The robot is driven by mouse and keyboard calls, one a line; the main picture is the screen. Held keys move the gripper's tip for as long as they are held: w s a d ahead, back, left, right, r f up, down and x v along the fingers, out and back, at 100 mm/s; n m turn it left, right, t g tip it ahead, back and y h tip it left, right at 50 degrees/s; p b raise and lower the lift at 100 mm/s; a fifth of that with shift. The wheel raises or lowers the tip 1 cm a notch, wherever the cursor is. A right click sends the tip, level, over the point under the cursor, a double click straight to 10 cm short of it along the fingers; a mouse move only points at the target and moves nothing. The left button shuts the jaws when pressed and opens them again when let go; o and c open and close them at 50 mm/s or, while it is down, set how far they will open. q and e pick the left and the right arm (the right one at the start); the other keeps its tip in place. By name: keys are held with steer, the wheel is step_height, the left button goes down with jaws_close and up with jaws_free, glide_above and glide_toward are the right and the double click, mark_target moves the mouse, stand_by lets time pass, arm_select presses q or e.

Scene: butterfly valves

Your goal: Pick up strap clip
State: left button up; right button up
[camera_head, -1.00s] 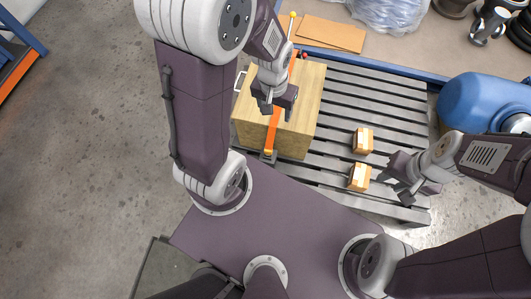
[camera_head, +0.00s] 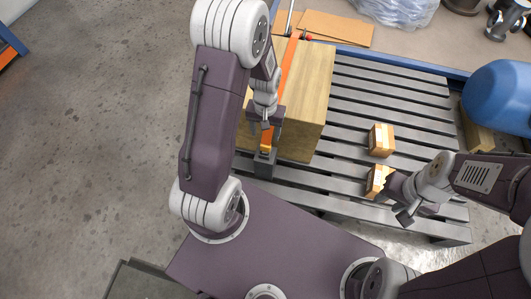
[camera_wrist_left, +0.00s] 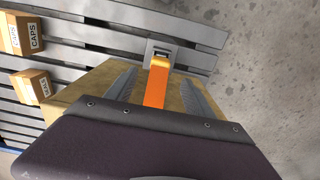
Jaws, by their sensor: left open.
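An orange strap (camera_head: 288,62) runs over a wooden crate (camera_head: 310,80). At its near end is the strap clip, with an orange-yellow part (camera_head: 265,149) and a grey metal part (camera_head: 264,163) at the crate's lower front edge. In the left wrist view the clip (camera_wrist_left: 160,58) shows beyond the fingertips, with the strap between the fingers. My left gripper (camera_head: 266,128) is open above the strap's near end; its fingers (camera_wrist_left: 160,88) lie on either side of the strap, holding nothing. My right gripper (camera_head: 397,202) looks open beside a small carton (camera_head: 378,181).
The crate stands on a grey slatted pallet (camera_head: 350,105). A second small carton (camera_head: 382,140) is on the slats. A blue tank (camera_head: 498,97) stands at the right, and cardboard sheets (camera_head: 335,28) lie behind. Bare floor (camera_head: 90,120) is at the left.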

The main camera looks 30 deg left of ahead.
mark_target(266, 144)
arm_select(q)
step_height(266, 144, down, 4)
steer(key=b, duration=0.3)
step_height(266, 144, down, 5)
steer(key=b, duration=0.4)
steer(key=shift+f, duration=0.15)
steer(key=shift+r, duration=0.2)
jaws_close()
